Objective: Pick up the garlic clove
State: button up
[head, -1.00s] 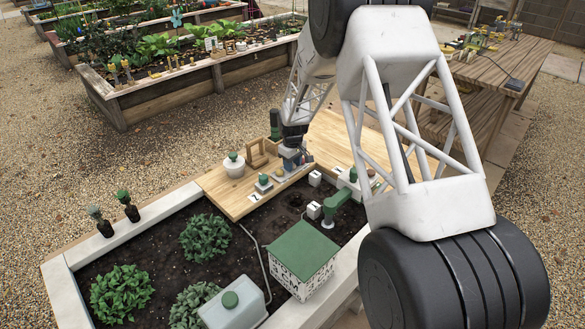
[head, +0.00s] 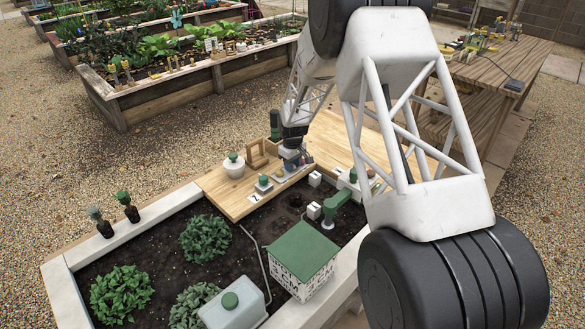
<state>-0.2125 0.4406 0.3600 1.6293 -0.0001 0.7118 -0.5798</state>
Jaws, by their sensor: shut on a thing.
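My gripper (head: 292,163) points down at the end of my arm, over a shallow tray (head: 281,174) on the wooden board (head: 229,194). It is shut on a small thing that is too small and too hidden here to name. I cannot make out a garlic clove anywhere in the head view. I cannot tell whether the held thing touches the tray.
A white lidded pot (head: 234,166) and a wooden holder (head: 259,155) stand left of my gripper. A small block with a green knob (head: 263,184) is nearer. A green-roofed box (head: 303,258) and leafy plants (head: 205,238) stand in the soil. My upper arm covers the right side.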

jog(key=shift+r, duration=0.7)
jog(key=shift+s+d+r, duration=0.1)
jog(key=shift+s+r, duration=0.1)
jog(key=shift+r, duration=0.4)
jog(key=shift+s+r, duration=0.2)
jog(key=shift+r, duration=0.35)
jog(key=s+d+r, duration=0.1)
jog(key=s+d, duration=0.2)
jog(key=s, duration=1.2)
jog(key=shift+r, duration=0.15)
jog(key=shift+w, duration=0.2)
jog(key=shift+w+a+f, duration=0.25)
jog(key=shift+w+a, duration=0.05)
jog(key=shift+w, duration=0.35)
jog(key=shift+w+a+f, duration=0.25)
jog(key=shift+w+a, duration=0.1)
jog(key=shift+w, duration=0.25)
jog(key=shift+w+a+f, duration=0.25)
jog(key=shift+w+a, duration=0.05)
jog(key=shift+w, duration=0.35)
jog(key=shift+f, duration=0.15)
jog(key=shift+f, duration=4.55)
